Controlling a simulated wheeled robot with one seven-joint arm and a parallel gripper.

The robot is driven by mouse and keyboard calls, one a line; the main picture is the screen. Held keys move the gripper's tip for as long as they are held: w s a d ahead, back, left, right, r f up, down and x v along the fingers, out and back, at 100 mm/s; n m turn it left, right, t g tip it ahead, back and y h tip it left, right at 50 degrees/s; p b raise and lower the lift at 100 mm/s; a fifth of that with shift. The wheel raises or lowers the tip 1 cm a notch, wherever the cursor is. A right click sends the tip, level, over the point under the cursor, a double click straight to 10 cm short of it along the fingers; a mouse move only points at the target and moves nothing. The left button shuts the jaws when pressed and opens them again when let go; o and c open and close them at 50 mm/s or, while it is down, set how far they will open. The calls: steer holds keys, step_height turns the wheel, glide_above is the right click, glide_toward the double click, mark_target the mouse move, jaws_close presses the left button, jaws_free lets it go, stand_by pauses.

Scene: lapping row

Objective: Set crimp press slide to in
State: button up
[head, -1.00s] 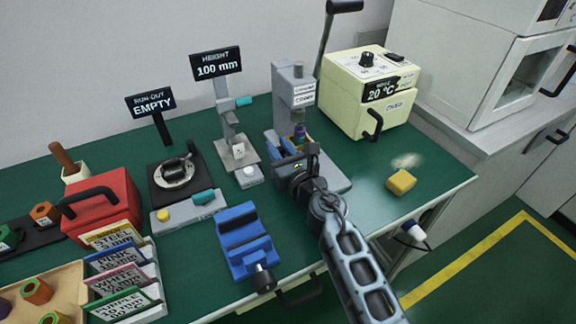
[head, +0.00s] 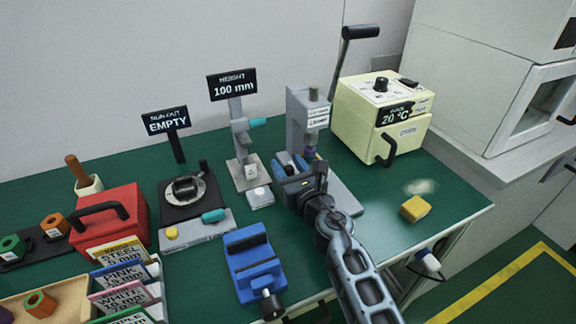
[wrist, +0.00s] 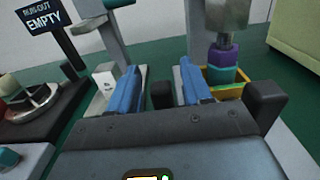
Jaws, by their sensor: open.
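The crimp press (head: 307,115) is a grey column with a long black-gripped lever (head: 343,62) rising behind it. My gripper (head: 288,163) is at the front left of the press base, its blue fingers pointing towards the press. In the wrist view my gripper (wrist: 159,72) has its two fingers apart with nothing between them. A yellow-edged slide tray (wrist: 238,88) with teal and purple pieces (wrist: 223,62) sits under the press ram, just right of the right finger. Contact between finger and tray cannot be told. My gripper hides most of the tray in the head view.
A height gauge (head: 240,130) and run-out stand (head: 184,192) are to the left. A blue vise (head: 252,258) is in front. A cream heater box (head: 385,110) stands to the right, with a yellow block (head: 415,208) nearer. Green bench is clear around that block.

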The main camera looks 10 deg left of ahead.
steer(key=shift+p+v, duration=1.25)
steer(key=shift+v, duration=2.6)
